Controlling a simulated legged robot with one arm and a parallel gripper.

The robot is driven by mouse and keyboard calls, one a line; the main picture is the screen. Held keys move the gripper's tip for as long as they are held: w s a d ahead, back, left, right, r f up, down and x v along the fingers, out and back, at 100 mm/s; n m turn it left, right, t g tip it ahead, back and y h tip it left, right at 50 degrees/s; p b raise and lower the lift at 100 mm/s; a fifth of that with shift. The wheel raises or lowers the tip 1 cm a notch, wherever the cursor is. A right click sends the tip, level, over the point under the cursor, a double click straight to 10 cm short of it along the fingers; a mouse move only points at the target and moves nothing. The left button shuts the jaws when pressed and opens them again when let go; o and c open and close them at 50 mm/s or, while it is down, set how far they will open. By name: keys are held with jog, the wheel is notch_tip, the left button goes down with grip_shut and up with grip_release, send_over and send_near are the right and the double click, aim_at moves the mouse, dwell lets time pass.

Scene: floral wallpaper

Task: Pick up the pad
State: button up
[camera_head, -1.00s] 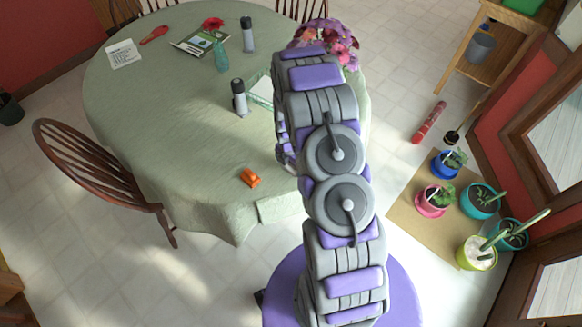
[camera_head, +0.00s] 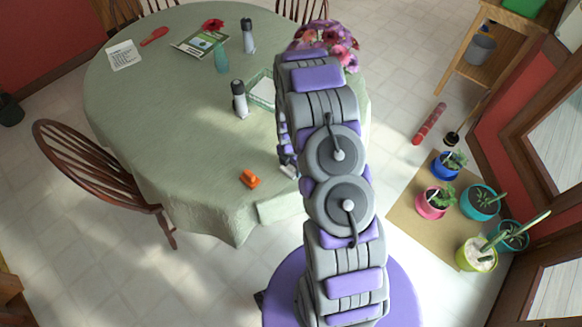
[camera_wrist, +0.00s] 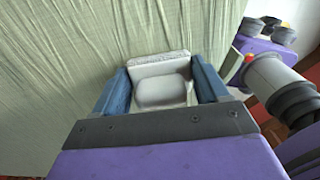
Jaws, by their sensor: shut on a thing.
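A white pad (camera_wrist: 160,70) with a rounded, raised middle sits between the two blue fingers of my gripper (camera_wrist: 161,82) in the wrist view. The fingers press on its left and right sides. The green tablecloth lies behind it; I cannot tell how far the pad is from the cloth. In the head view, my arm hides most of the gripper. A small pale piece, likely the pad (camera_head: 289,169), shows at the arm's left edge, over the right part of the table.
The round table (camera_head: 190,130) holds an orange object (camera_head: 250,179), a grey bottle (camera_head: 239,99), another bottle (camera_head: 248,36), a teal vase (camera_head: 221,56) and a pale green tray (camera_head: 262,90). Chairs stand around it. Potted plants (camera_head: 437,201) stand on the floor at right.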

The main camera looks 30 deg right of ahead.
jog(key=shift+d, duration=0.35)
jog(key=shift+r, duration=0.35)
jog(key=r, duration=0.2)
jog(key=r+p, duration=0.1)
jog(key=shift+a+r, duration=0.15)
jog(key=shift+a, duration=0.1)
jog(key=s+d+p, duration=0.1)
jog(key=s+d, duration=0.3)
jog(key=s, duration=0.3)
jog(key=s+d+r, duration=0.1)
jog(key=s+d, duration=0.2)
jog(key=s, duration=0.4)
jog(key=shift+d+p, duration=0.35)
jog(key=shift+d, duration=0.05)
jog(key=shift+d, duration=0.1)
